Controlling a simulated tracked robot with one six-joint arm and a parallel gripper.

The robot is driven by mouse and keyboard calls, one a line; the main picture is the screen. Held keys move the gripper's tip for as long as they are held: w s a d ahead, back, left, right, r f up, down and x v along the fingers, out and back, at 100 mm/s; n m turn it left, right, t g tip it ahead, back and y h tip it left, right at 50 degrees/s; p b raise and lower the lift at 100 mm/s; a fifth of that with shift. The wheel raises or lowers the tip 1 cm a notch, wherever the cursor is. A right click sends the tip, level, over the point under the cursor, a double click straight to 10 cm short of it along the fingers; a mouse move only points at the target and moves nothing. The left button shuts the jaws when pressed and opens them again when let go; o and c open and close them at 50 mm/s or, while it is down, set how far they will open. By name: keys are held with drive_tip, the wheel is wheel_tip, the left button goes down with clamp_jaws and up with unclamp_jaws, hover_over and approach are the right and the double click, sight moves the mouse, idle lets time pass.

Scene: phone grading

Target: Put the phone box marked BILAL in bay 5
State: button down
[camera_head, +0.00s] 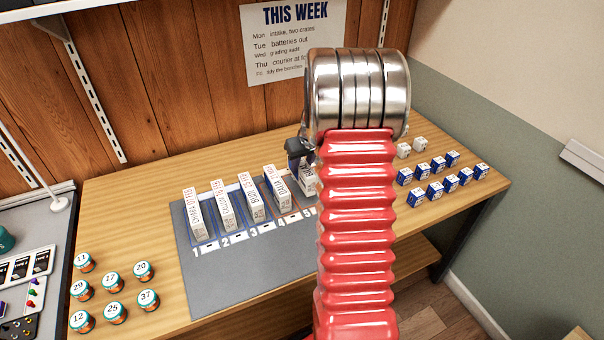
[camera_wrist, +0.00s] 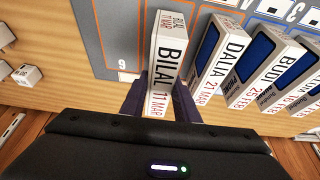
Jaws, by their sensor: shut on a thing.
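The BILAL phone box (camera_wrist: 170,62) is a slim white box with a printed label, in the middle of the wrist view. My gripper (camera_wrist: 160,100) is shut on it, one dark finger on each side. In the head view the gripper (camera_head: 300,150) is partly hidden behind my arm, and the held box (camera_head: 308,182) shows only in part, at the bay marked 5. It is roughly upright, right of the DALIA box (camera_head: 278,190). I cannot tell whether it touches the grey mat (camera_head: 225,285). Bay 5 is mostly hidden by my arm.
White boxes stand in bays 1 to 4, with the BUDI box (camera_head: 250,198) beside DALIA. In the wrist view the DALIA box (camera_wrist: 222,62) is close beside the held box. Blue-and-white small boxes (camera_head: 435,190) stand at right, numbered jars (camera_head: 115,312) at left.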

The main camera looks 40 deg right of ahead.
drive_tip(key=shift+f, duration=1.85)
drive_tip(key=shift+f, duration=0.1)
drive_tip(key=c, duration=1.4)
unclamp_jaws()
drive_tip(key=shift+o, duration=0.2)
drive_tip(key=v, duration=1.2)
drive_tip(key=shift+a, duration=0.15)
